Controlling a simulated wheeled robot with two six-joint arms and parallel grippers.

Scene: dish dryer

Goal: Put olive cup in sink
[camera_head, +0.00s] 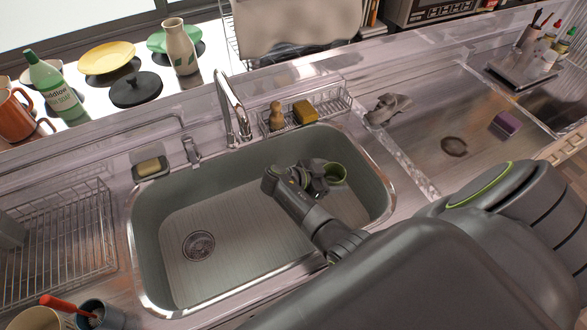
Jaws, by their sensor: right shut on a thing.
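The olive cup (336,172) shows in the head view at the right side of the sink basin, beside my gripper's fingers. Its round green rim is visible, and part of it is hidden by the gripper. My right gripper (322,180) reaches in over the front edge of the sink and is shut on the cup. The grey sink (225,220) has a drain at its lower left. I cannot tell whether the cup touches the basin floor. My left gripper is not in view.
A faucet (232,110) stands behind the sink, with a wire caddy (330,104) holding a sponge and brush to its right. A wire dish rack (60,245) is at the left. Most of the sink floor is clear.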

